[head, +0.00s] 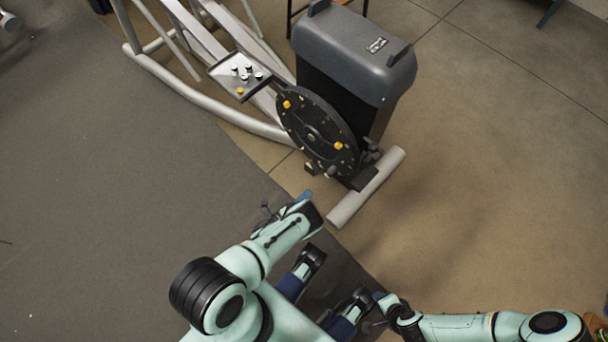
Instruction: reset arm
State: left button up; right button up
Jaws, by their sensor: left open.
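My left arm reaches up from the bottom middle of the head view. My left gripper (304,203) is open, on the floor side of the elliptical machine's front foot, apart from it, with no object seen between its fingers. My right arm comes in from the lower right. My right gripper (376,302) is low in the picture near the middle, small and partly hidden, so its jaws cannot be made out.
The elliptical machine stands ahead, with a grey housing (357,50), a black wheel (316,131) with yellow knobs and a pale foot bar (366,188). A small tray (220,73) holds several parts. The dark mat (110,200) on the left and the brown floor (490,200) on the right are mostly clear.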

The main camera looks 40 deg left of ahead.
dwell(0.4)
pick_arm(q)
jog(key=s+a+f+n+g+y, duration=0.2)
jog(key=s+a+n+g+y, duration=0.25)
jog(key=n+g, duration=0.8)
jog(key=s+d+r+n+g+h, duration=0.25)
jog(key=s+d+r+n, duration=0.2)
jog(key=d+n, duration=0.3)
jog(key=s+d+r+n+g+h, duration=0.1)
jog(key=s+d+r+n+h, duration=0.4)
jog(key=d, duration=0.4)
jog(key=s+d+r+g+p, duration=0.1)
jog(key=s+r+p, duration=0.1)
jog(key=r+p, duration=0.6)
jog(key=s+d+r+g+p, duration=0.1)
jog(key=s+r+g+p, duration=0.1)
jog(key=r+p, duration=0.7)
jog(key=shift+s+d+r+n+y, duration=0.15)
jog(key=shift+s+r+n+y, duration=0.2)
jog(key=shift+r, duration=0.2)
pick_arm(e)
jog(key=s+a+r+g, duration=0.1)
jog(key=s+r, duration=0.1)
jog(key=r, duration=0.6)
jog(key=s+a+r+g, duration=0.1)
jog(key=s+r, duration=0.2)
jog(key=r, duration=0.6)
jog(key=shift+a+r+n+g+y, duration=0.2)
jog(key=shift+a+n+g+y, duration=0.1)
jog(key=shift+y, duration=0.1)
